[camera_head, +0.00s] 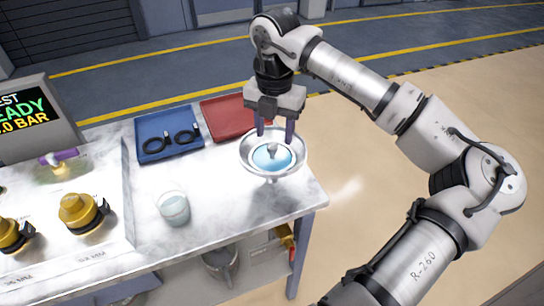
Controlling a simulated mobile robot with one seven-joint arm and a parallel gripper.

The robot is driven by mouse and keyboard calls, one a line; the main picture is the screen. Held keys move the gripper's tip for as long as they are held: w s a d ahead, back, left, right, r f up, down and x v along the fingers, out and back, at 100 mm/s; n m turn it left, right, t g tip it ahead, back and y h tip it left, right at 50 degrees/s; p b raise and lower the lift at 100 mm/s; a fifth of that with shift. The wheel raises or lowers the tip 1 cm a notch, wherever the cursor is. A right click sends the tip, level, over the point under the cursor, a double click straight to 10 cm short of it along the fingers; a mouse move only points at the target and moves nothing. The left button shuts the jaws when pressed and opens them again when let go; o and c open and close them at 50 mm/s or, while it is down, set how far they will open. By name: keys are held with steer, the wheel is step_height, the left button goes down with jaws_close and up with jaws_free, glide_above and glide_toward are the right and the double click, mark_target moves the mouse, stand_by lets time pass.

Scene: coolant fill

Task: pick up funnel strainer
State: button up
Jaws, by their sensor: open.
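The funnel strainer (246,158) is a wide silver funnel with a light blue disc and a small grey knob inside. It stands near the right end of the marble-topped table. My gripper (274,138) points down over the funnel's far side. Its two dark fingers are apart, with the knob seen between and just below them. I cannot tell whether the fingers touch anything. The funnel's lower spout is mostly hidden under its bowl.
A blue tray (155,128) with black ring-shaped parts and a red tray (215,105) lie behind. A clear cup (174,208) stands at the left front. A panel with yellow knobs (82,212) and a display (25,112) fill the left. The table's right edge (322,200) is close by.

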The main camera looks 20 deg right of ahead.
mark_target(273, 145)
steer(key=shift+w+a+f+p, duration=0.15)
steer(key=shift+f+p, duration=0.45)
steer(key=shift+f, duration=0.95)
steer(key=shift+w+f+p, duration=0.1)
steer(key=shift+f+p, duration=0.45)
steer(key=shift+f, duration=0.95)
steer(key=shift+c, duration=0.3)
steer(key=c, duration=1)
steer(key=shift+r, duration=0.15)
